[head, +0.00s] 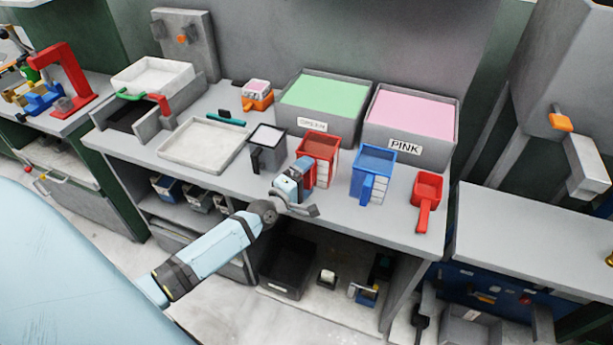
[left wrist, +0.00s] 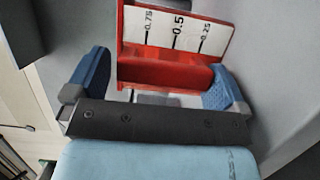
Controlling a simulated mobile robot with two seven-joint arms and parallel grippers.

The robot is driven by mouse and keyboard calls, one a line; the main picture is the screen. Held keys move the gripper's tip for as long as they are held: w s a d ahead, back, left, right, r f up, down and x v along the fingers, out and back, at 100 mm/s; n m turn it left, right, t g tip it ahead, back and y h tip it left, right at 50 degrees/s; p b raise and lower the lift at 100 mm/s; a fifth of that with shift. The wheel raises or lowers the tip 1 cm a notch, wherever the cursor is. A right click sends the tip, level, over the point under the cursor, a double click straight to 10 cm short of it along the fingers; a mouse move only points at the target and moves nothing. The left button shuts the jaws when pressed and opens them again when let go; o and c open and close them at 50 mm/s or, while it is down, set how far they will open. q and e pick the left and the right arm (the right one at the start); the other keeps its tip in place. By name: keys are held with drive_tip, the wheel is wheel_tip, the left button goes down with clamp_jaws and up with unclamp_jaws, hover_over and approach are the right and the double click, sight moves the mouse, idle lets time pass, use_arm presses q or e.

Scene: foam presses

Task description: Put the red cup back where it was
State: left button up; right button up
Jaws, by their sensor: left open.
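The red cup (head: 322,146) stands upright on the grey worktable, in front of the bin labelled GREEN. A white strip with measuring marks runs down its side. In the left wrist view, the red cup (left wrist: 178,32) shows its marks 0.75, 0.5 and 0.25, with its red handle below the strip. My left gripper (head: 297,181) is at the cup's front side. It is open, and the blue fingers (left wrist: 158,88) stand on either side of the handle. I cannot tell whether they touch it. My right gripper is not in view.
A grey cup (head: 268,145) stands left of the red cup and a blue cup (head: 372,170) to its right. A small red scoop (head: 428,188) lies farther right. The GREEN bin (head: 312,127) and PINK bin (head: 403,147) stand behind. A white tray (head: 203,145) lies left.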

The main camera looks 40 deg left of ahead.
use_arm(q)
drive_tip(key=s+a+b, duration=0.1)
drive_tip(key=s, duration=1)
drive_tip(key=s+d+f+m+g+h, duration=0.1)
drive_tip(key=s+d+f+m+g, duration=0.2)
drive_tip(key=s+d+f+m, duration=0.2)
drive_tip(key=s+d+f+m+g, duration=0.4)
drive_tip(key=s+d+f+m, duration=0.2)
drive_tip(key=s+d+m, duration=0.4)
drive_tip(key=d+m, duration=0.3)
drive_tip(key=m, duration=0.2)
drive_tip(key=shift+d+f+h, duration=0.15)
drive_tip(key=shift+h, duration=0.25)
drive_tip(key=r+p, duration=0.6)
drive_tip(key=shift+s+a, duration=0.1)
drive_tip(key=shift+a, duration=0.15)
